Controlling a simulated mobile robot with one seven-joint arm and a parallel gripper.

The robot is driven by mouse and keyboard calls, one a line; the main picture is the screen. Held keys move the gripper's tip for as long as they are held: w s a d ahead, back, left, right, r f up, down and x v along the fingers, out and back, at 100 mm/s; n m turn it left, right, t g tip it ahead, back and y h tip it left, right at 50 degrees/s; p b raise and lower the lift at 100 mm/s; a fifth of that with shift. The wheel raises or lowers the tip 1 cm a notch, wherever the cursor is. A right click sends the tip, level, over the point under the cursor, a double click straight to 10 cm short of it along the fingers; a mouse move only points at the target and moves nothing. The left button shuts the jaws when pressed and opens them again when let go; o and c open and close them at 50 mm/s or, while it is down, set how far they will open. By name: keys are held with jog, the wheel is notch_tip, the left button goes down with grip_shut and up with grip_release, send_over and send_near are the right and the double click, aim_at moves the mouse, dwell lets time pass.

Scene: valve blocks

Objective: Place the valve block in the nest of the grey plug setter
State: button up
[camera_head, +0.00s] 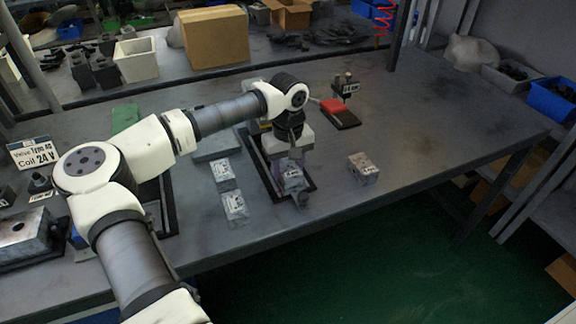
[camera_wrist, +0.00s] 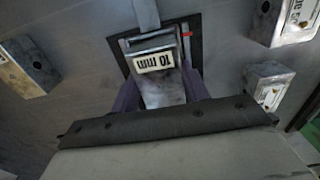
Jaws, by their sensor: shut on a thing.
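My gripper (camera_head: 292,185) points down over the middle of the bench. In the wrist view its purple fingers (camera_wrist: 160,96) are shut on a grey metal block, the valve block (camera_wrist: 164,94). A cream label reading "10 mm" shows upside down just beyond it; I cannot tell which part carries it. A dark rectangular base (camera_head: 309,184), seemingly of the grey plug setter, lies under my gripper. It also shows in the wrist view (camera_wrist: 197,36). My gripper hides most of the setter and its nest. I cannot tell whether the block touches the nest.
Two loose blocks (camera_head: 222,175) (camera_head: 235,207) lie left of my gripper, and another block (camera_head: 363,168) lies right. A red-topped fixture (camera_head: 334,106) stands behind. A cardboard box (camera_head: 215,38) and a white bin (camera_head: 136,61) stand at the back. The bench's right side is clear.

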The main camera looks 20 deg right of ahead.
aim_at(288, 166)
jog(key=shift+f, duration=0.3)
jog(key=o, duration=1.3)
jog(key=shift+s+f, duration=0.1)
jog(key=shift+c, duration=0.2)
jog(key=shift+a+f+b, duration=0.1)
jog(key=shift+a+b, duration=0.05)
jog(key=shift+b, duration=0.15)
jog(key=shift+r+p, duration=0.35)
jog(key=shift+r, duration=0.15)
notch_tip(288, 166, up, 12)
jog(key=b, duration=0.1)
